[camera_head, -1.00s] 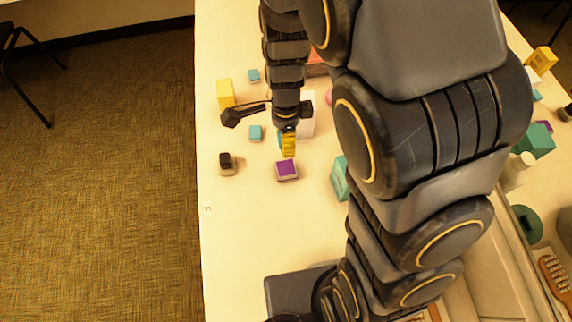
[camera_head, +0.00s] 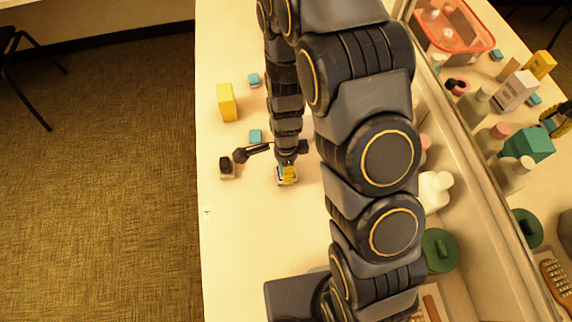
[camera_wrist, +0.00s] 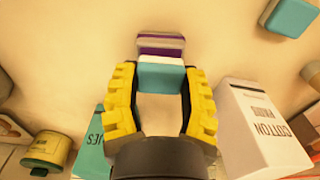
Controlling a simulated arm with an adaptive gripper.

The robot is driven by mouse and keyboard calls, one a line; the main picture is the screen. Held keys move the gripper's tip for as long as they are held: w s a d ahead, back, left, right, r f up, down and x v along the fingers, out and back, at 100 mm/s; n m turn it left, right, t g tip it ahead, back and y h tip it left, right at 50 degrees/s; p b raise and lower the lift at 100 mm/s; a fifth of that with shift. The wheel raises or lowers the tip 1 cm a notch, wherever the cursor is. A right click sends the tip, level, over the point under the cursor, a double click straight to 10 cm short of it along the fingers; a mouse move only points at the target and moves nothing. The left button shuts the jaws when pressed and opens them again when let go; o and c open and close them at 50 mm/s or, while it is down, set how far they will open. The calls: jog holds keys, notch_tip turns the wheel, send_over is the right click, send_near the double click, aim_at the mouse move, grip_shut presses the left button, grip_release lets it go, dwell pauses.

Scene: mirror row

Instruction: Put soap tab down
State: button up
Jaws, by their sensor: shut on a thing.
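My gripper (camera_head: 287,174) is low over the table, and its yellow fingers (camera_wrist: 160,108) are shut on a teal and white soap tab (camera_wrist: 160,78) in the wrist view. A purple and white tab (camera_wrist: 160,44) shows just beyond the held tab, partly covered by it. In the head view my gripper is over the purple tab's spot and mostly hides both tabs. I cannot tell whether the held tab touches the purple one. Other teal tabs lie on the table, one (camera_head: 256,136) close behind my gripper and one (camera_head: 254,79) farther back.
A cotton pads box (camera_wrist: 258,130) and a teal box (camera_wrist: 92,145) stand near my gripper. The mirror on the right reflects several items. Bare table (camera_head: 240,235) lies in front.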

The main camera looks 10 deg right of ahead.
jog(key=shift+f, duration=0.25)
jog(key=o, duration=0.9)
jog(key=shift+r, duration=0.1)
notch_tip(320, 180, up, 11)
jog(key=s+d+r+n, duration=0.2)
jog(key=s+r+n, duration=0.6)
jog(key=s+n, duration=0.1)
jog(key=s+d+r+n+g, duration=0.1)
jog(key=s+d+r+n, duration=0.1)
jog(key=s+r+n, duration=0.6)
jog(key=shift+s+d+r+n+g, duration=0.25)
jog(key=shift+s+n, duration=0.25)
jog(key=shift+s, duration=0.4)
